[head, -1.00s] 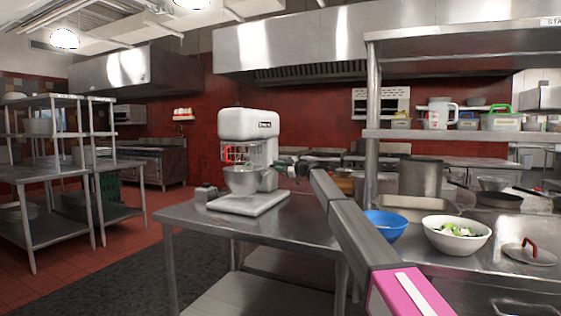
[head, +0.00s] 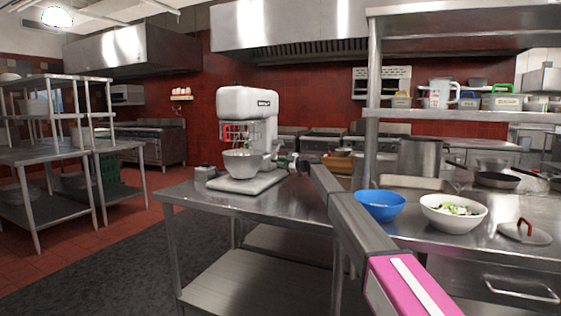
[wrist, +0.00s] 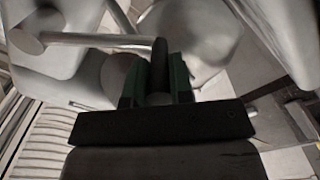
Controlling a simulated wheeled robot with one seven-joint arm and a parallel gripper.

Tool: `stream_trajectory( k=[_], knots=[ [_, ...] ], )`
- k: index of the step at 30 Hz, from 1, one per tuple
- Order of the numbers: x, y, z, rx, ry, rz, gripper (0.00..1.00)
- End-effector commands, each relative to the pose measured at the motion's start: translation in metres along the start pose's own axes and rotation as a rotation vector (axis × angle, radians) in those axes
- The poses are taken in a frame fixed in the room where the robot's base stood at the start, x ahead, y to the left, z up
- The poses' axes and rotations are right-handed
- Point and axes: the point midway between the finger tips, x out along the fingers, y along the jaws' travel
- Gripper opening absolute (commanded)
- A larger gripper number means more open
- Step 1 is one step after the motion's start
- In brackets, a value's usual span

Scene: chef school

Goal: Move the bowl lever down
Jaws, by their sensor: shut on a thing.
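The white stand mixer (head: 247,103) stands on a steel table, with its metal bowl (head: 242,163) under the beater guard. My gripper (head: 297,164) is at the right side of the mixer, level with the bowl. In the wrist view my gripper (wrist: 158,85) has dark green fingers closed around the black-ended bowl lever (wrist: 95,40). The lever's pale metal rod runs to the left from the black grip. The lever is too small to make out in the head view, where my gripper covers it.
A blue bowl (head: 380,208) and a white bowl of greens (head: 436,219) stand on the counter at right, beyond my arm. A steel shelf post (head: 372,120) rises behind my arm.

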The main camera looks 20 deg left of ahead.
Motion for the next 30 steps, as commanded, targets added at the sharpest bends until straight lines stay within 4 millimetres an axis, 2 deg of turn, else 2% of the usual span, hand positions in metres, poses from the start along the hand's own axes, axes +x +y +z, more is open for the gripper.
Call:
stream_trajectory(
  k=[15, 16, 18, 30],
  knots=[
    [-0.0004, -0.003, 0.0057, 0.002, -0.003, -0.003, 0.0],
    [-0.0004, -0.003, 0.0058, 0.002, -0.003, -0.003, 0.24],
    [-0.0004, -0.0031, 0.0059, 0.002, -0.003, -0.003, 0.46],
    [-0.0045, -0.0017, 0.0038, 0.001, -0.002, -0.001, 0.46]
  ],
)
